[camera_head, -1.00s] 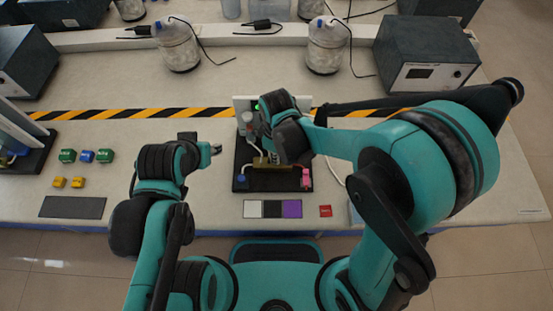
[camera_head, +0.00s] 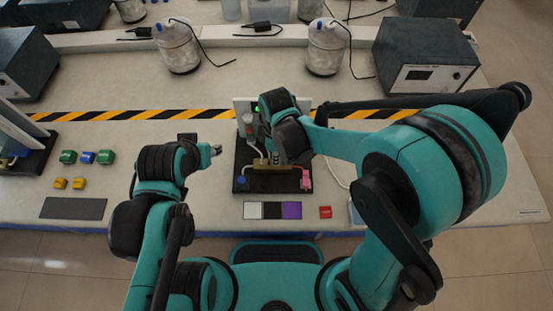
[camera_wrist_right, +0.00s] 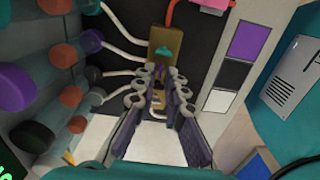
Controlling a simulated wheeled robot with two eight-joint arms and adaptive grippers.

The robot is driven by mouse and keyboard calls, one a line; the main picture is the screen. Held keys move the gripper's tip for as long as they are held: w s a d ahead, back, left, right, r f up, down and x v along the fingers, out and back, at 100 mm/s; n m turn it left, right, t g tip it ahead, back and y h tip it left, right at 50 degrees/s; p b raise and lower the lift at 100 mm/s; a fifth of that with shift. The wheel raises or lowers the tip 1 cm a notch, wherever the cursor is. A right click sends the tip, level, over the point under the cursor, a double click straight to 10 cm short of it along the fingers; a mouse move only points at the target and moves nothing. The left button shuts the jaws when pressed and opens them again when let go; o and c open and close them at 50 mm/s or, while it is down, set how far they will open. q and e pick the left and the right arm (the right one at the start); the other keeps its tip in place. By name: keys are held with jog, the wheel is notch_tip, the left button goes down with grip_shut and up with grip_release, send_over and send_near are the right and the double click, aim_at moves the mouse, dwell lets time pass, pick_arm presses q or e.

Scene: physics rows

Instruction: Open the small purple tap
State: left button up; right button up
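A dark board (camera_head: 243,160) carries a brass manifold (camera_head: 277,168) with white tubes, a blue tap (camera_head: 241,180) at its left and a pink tap (camera_head: 305,180) at its right. My right gripper (camera_head: 269,157) points down over the manifold's middle. In the right wrist view its fingers (camera_wrist_right: 160,85) stand slightly apart over the brass strip, behind a teal tap on the brass (camera_wrist_right: 163,50). A purple round knob (camera_wrist_right: 90,42) shows at the left there. My left gripper (camera_head: 214,150) is away from the board.
Green, blue and yellow blocks (camera_head: 87,157) lie at the left. A grey box (camera_head: 427,55) and a jar (camera_head: 326,47) stand behind.

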jog(key=shift+r+p, duration=2.1)
jog(key=shift+r, duration=0.9)
jog(key=shift+d+r, duration=0.15)
jog(key=shift+d, duration=0.1)
jog(key=s+d+r+m+t+b, duration=0.2)
jog(key=d+r+m+t, duration=0.1)
jog(key=d+m, duration=0.5)
jog(key=s+d+r+m+t+b, duration=0.1)
jog(key=s+d+r+m+t, duration=0.2)
jog(key=d+m, duration=0.6)
notch_tip(320, 180, up, 2)
jog(key=shift+d+r+m+t+b, duration=0.2)
jog(key=shift+m+t+b, duration=0.15)
jog(key=shift+t, duration=0.25)
jog(key=shift+a, duration=0.1)
